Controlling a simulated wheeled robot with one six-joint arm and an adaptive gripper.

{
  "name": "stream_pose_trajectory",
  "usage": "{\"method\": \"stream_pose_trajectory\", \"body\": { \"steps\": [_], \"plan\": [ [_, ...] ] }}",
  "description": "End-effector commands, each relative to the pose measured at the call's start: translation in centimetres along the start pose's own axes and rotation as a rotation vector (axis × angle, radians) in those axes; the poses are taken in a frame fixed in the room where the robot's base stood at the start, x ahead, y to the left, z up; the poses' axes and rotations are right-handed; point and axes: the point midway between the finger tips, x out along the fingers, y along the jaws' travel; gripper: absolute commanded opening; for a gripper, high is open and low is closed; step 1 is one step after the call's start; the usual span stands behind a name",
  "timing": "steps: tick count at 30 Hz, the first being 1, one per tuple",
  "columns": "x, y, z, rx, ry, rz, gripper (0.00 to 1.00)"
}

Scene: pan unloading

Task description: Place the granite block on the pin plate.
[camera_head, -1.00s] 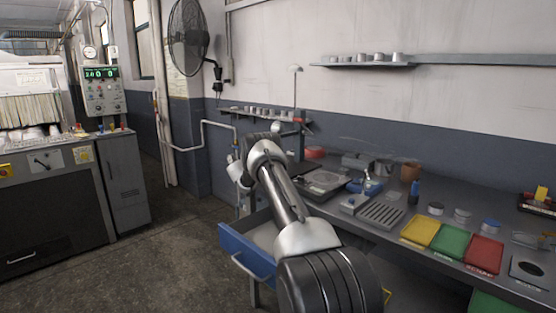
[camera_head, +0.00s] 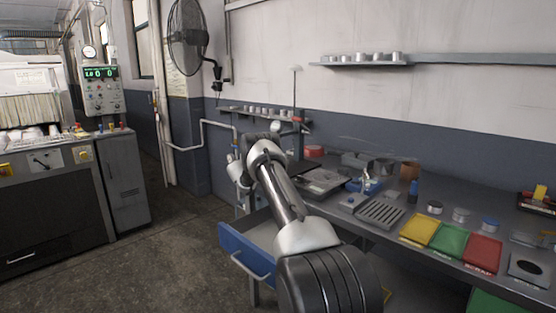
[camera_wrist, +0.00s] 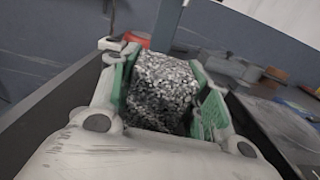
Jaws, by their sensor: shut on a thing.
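The granite block (camera_wrist: 162,88) is a speckled grey and black block. In the wrist view it sits between the green-padded fingers of my gripper (camera_wrist: 165,100), which is shut on it. The dark walls of what looks like the open blue drawer (camera_head: 245,250) stand on both sides of the fingers. In the camera_head view my arm reaches over that drawer, and the gripper and block cannot be made out. I cannot pick out the pin plate for certain; a flat grey plate-like device (camera_head: 320,181) lies on the bench beyond the arm.
The bench (camera_head: 395,240) holds a slotted grey rack (camera_head: 380,212), a blue item (camera_head: 364,186), a brown cup (camera_head: 410,170) and yellow (camera_head: 418,231), green (camera_head: 449,241) and red (camera_head: 482,252) trays. A red round object (camera_wrist: 136,39) shows beyond the block. Open floor lies left.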

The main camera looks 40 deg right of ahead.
Motion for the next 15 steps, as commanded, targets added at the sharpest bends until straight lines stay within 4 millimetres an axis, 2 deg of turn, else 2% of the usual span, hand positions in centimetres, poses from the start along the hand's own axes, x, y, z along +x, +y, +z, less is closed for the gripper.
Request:
{"method": "stream_pose_trajectory", "body": {
  "steps": [1, 15],
  "plan": [
    [-0.19, -0.20, -1.59, -0.016, 0.015, 0.002, 0.00],
    [-0.21, -0.17, -2.12, -0.014, 0.018, 0.003, 0.00]
  ]
}}
